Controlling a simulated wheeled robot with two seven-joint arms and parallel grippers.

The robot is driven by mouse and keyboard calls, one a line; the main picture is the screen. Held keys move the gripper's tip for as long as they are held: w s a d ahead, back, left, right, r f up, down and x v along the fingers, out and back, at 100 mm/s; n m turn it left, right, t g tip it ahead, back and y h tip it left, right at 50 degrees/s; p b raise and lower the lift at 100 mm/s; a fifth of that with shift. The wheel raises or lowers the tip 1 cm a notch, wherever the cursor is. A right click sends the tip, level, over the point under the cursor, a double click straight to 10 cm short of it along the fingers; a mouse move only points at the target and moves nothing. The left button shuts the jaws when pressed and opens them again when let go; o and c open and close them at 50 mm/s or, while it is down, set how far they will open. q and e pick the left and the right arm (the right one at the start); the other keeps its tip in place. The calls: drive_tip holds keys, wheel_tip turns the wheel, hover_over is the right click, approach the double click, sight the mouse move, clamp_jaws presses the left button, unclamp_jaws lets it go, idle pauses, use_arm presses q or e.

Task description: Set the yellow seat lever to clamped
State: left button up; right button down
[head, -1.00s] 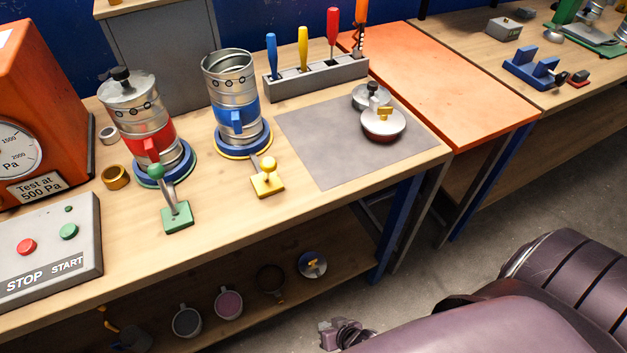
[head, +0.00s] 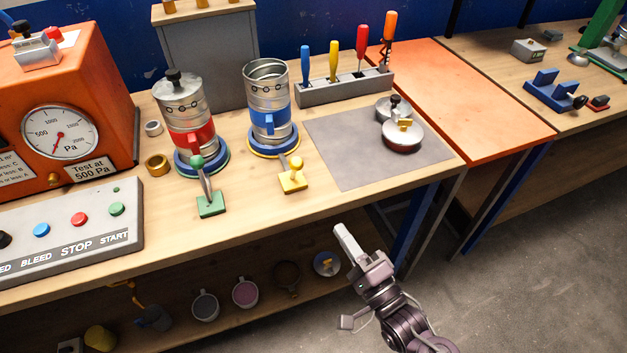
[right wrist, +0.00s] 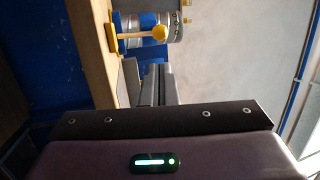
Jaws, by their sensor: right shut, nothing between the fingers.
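The yellow seat lever (head: 293,175) stands on its yellow base at the bench's front edge, with a yellow ball knob on top. It stands before the open metal duct can with the blue band (head: 270,118), which sits on a blue seat with a yellow ring. The lever's stick and knob (right wrist: 158,34) also show near the top of the right wrist view. My right gripper (head: 345,243) is shut and empty, in front of the bench, below and to the right of the lever and apart from it. My left gripper is not in view.
A green lever (head: 207,190) stands left of the yellow one, before a lidded can with a red band (head: 187,125). A grey control box (head: 70,235) fills the bench's left end. A grey mat (head: 350,150) with round metal parts lies to the right.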

drive_tip(key=shift+w, duration=0.1)
drive_tip(key=p, duration=0.4)
approach(300, 169)
drive_tip(key=x, duration=0.5)
drive_tip(key=shift+w+a, duration=0.15)
drive_tip(key=shift+w, duration=0.25)
drive_tip(key=shift+w+a, duration=0.3)
drive_tip(key=shift+w, duration=0.15)
drive_tip(key=shift+r, duration=0.1)
